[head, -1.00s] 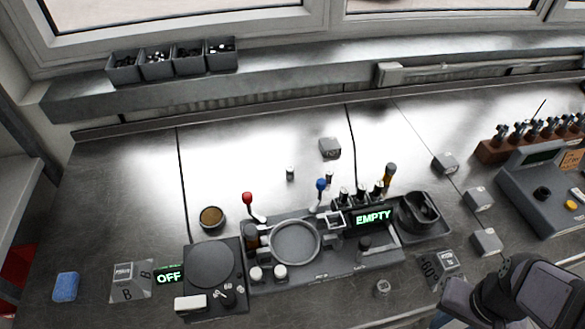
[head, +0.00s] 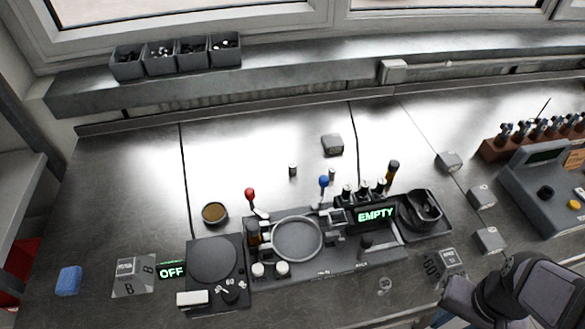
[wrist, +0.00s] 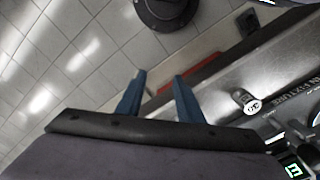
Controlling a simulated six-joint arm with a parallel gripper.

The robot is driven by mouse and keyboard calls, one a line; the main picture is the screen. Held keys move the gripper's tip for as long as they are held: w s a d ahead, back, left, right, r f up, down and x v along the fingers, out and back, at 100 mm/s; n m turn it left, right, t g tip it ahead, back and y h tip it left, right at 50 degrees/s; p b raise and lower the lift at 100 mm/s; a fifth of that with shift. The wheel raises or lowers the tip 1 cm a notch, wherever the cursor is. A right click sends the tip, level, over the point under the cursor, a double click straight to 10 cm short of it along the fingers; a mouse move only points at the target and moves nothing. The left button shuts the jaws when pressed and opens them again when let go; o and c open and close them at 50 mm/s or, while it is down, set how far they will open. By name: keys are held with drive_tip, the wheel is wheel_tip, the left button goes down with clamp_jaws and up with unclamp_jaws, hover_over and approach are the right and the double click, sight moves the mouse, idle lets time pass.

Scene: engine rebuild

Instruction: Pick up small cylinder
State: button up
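A small metal cylinder (head: 292,170) stands upright on the bench behind the round tray of the console. Another small round metal piece (head: 384,285) sits near the bench's front edge, left of my arm. In the wrist view a small metal cylinder (wrist: 246,103) stands on the bench near its edge; I cannot tell for certain which one it is. My gripper (wrist: 158,78) has its two blue fingers apart, with nothing between them. It points past the bench edge over the tiled floor, to the left of that cylinder. The fingers do not show in the head view.
The console (head: 350,262) with red and blue levers and an "EMPTY" display fills the bench's front middle. Grey blocks (head: 489,240) stand at the right, near a tool rack (head: 500,149). A brown-filled bowl (head: 214,213) is at the left. Bench behind the console is mostly clear.

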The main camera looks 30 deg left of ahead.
drive_tip(key=shift+o, duration=0.8)
